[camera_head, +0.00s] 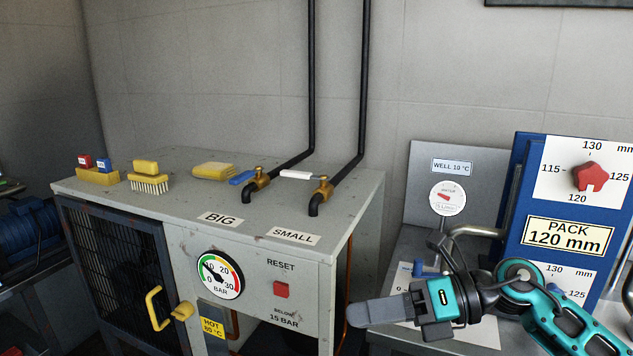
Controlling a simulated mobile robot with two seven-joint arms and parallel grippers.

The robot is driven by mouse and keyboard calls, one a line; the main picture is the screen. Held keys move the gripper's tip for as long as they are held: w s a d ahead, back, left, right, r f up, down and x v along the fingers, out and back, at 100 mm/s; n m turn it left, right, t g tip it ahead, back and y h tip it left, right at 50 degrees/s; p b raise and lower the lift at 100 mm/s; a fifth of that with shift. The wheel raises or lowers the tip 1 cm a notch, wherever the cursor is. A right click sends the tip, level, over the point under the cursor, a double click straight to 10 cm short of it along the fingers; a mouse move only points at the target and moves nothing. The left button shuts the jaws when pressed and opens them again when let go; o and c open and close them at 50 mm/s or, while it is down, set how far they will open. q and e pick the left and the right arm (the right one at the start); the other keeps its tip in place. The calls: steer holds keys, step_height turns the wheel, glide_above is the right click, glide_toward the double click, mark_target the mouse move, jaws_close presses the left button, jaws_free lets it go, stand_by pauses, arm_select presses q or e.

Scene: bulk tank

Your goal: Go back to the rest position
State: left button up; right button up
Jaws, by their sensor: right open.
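My right gripper (364,313) is at the lower right, its fingers pointing left. It is open, with nothing seen between its fingers, in front of the gap between the grey cabinet (205,240) and the blue panel (520,200). The finger gap is seen nearly edge-on. My right forearm reaches in from the lower right corner. My left gripper is not in view.
On the cabinet are a valve with a blue handle (242,178) by BIG, one with a white handle (295,174) by SMALL, and yellow brushes (150,180). Its front has a pressure gauge (220,273), a red RESET button (281,290) and a yellow door handle (155,308).

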steer(key=s+d+f+m+t+h, duration=0.1)
steer(key=d+f+m+t+h, duration=0.3)
steer(key=m, duration=0.7)
steer(key=d+f+m+t+h, duration=0.1)
steer(key=f+m+t+h, duration=0.1)
steer(key=f+m+t, duration=0.7)
steer(key=s+d+f+m+t+h, duration=0.1)
steer(key=d+f+m+t+h, duration=0.15)
steer(key=m, duration=1.05)
steer(key=s+d+f+m+g+h, duration=0.3)
steer(key=s+f+m, duration=0.5)
steer(key=s+f, duration=0.3)
step_height(320, 180, down, 4)
steer(key=g+h, duration=0.1)
steer(key=g, duration=0.1)
steer(key=shift+s+r+g, duration=0.25)
steer(key=shift+s+g, duration=0.1)
steer(key=shift+s, duration=0.05)
steer(key=shift+h, duration=0.25)
stand_by(2.5)
